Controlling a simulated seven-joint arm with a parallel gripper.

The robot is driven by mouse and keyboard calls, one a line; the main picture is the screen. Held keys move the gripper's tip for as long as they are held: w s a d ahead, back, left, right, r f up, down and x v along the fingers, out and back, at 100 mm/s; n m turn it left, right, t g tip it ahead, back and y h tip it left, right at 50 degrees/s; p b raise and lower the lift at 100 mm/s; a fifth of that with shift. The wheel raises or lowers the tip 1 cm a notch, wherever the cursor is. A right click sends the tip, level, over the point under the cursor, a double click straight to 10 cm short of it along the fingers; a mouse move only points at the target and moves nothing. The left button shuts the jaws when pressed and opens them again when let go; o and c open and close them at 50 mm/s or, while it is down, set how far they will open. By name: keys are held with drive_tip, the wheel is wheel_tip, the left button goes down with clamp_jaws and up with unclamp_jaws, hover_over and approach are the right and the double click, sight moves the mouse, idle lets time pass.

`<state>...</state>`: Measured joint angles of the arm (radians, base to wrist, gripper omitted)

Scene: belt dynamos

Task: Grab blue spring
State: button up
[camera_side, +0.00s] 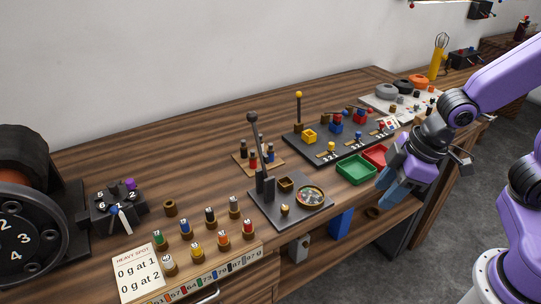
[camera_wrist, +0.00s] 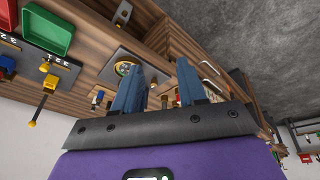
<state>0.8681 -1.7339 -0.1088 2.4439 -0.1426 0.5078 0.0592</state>
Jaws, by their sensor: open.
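A small blue-topped piece (camera_side: 185,229) stands upright among several coloured pieces at the front of the bench in the side view; it looks like the blue spring, but its coils are too small to make out. My gripper (camera_side: 392,196) is at the right, by the bench's front edge, far from that piece. Its blue fingers point downward and are apart with nothing between them. In the wrist view my gripper (camera_wrist: 160,68) is open and empty. I cannot pick out the blue spring for sure in the wrist view.
A lever stand (camera_side: 264,190) with a round dial rises between my gripper and the coloured pieces. A green tray (camera_side: 357,171) and a red tray (camera_side: 375,155) lie beside my gripper. A heavy-spot card (camera_side: 138,272) and a large numbered wheel (camera_side: 25,235) are at the left.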

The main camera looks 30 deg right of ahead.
drive_tip(key=w+f+m+t+y, duration=0.2)
drive_tip(key=w+t, duration=0.2)
drive_tip(key=w, duration=1.1)
drive_tip(key=m+t+y, duration=0.2)
drive_tip(key=t+y, duration=0.1)
approach(272, 145)
drive_tip(key=x, duration=0.5)
drive_tip(key=shift+a+r, duration=0.15)
drive_tip(key=shift+a, duration=0.15)
drive_tip(key=shift+d+x, duration=0.15)
drive_tip(key=shift+x, duration=1.2)
drive_tip(key=shift+d+x, duration=0.15)
drive_tip(key=shift+x, duration=1.2)
drive_tip(key=shift+w+f, duration=0.1)
drive_tip(key=shift+f, duration=0.1)
